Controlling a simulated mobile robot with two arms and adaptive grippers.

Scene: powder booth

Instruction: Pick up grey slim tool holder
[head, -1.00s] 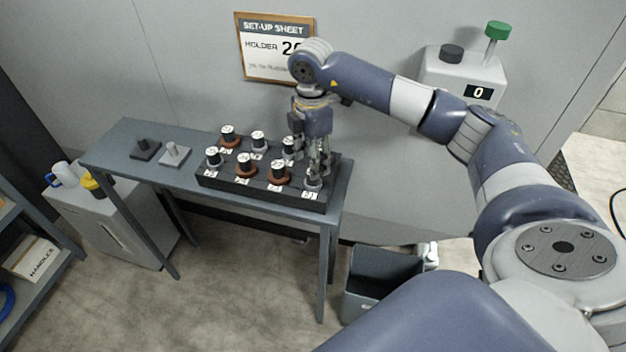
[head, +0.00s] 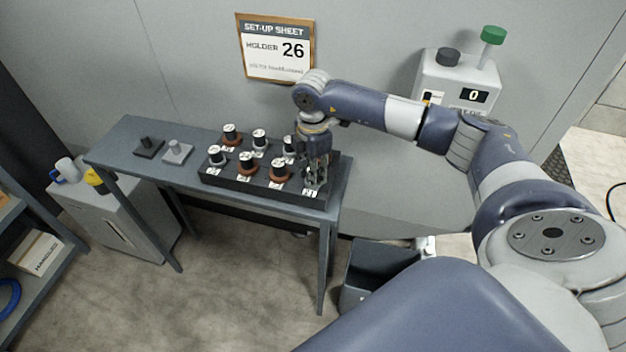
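Several tool holders stand upright in a black rack (head: 212,181) on the grey table. Some have a rust-brown collar, such as the front one (head: 279,171). Others are grey, such as the front-left one (head: 216,157), the back-middle one (head: 259,139) and one (head: 290,147) beside my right gripper. My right gripper (head: 316,186) points down over the right end of the rack, with its fingers around the front-right place. A holder there is mostly hidden by the fingers, and whether they grip it is unclear. My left gripper is out of view.
A set-up sheet (head: 276,62) on the wall reads HOLDER 26. Two small blocks, one dark (head: 148,149) and one grey (head: 177,153), lie on the table's left part. A grey bin (head: 374,268) stands at right.

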